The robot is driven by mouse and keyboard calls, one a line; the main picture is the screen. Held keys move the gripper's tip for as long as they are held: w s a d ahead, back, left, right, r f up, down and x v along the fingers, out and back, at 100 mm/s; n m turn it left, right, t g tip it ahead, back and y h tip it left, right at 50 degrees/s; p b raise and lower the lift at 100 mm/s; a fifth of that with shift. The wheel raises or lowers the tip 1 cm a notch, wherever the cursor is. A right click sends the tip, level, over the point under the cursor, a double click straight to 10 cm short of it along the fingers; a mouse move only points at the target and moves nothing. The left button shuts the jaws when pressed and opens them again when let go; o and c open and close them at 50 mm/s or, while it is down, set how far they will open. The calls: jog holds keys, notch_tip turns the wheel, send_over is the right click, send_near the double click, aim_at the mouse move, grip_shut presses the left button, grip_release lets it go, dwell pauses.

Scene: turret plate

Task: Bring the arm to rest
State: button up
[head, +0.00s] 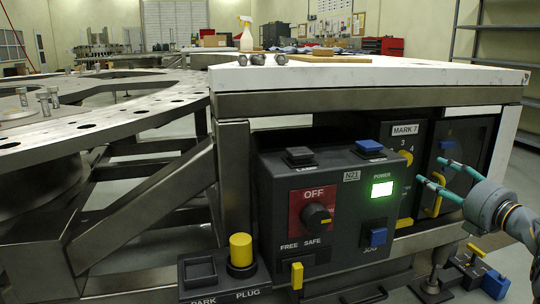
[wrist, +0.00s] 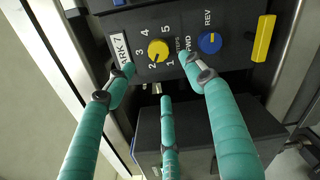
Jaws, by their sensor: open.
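My gripper (head: 432,171) reaches in from the right in the head view, with its teal fingers spread and empty. It is in front of the dark MARK 7 panels, to the right of the black control box (head: 335,250). In the wrist view my gripper (wrist: 160,74) shows three teal fingers standing apart with nothing between them. Ahead of them is a yellow numbered knob (wrist: 158,51) with its pointer near 2. A blue FWD/REV knob (wrist: 209,42) is to its right. Whether a fingertip touches the panel cannot be told.
A yellow PLUG cylinder (head: 241,250) stands on a lower box. A white-topped bench (head: 380,75) lies above; a large ring plate (head: 90,122) is left.

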jog(key=w+a+m+p, duration=0.3)
jog(key=w+m+p, duration=0.8)
jog(key=m+p, duration=0.9)
jog(key=shift+w+r+m, duration=0.2)
jog(key=shift+w+m, duration=0.1)
jog(key=shift+m, duration=1.1)
jog(key=shift+s+f, duration=0.1)
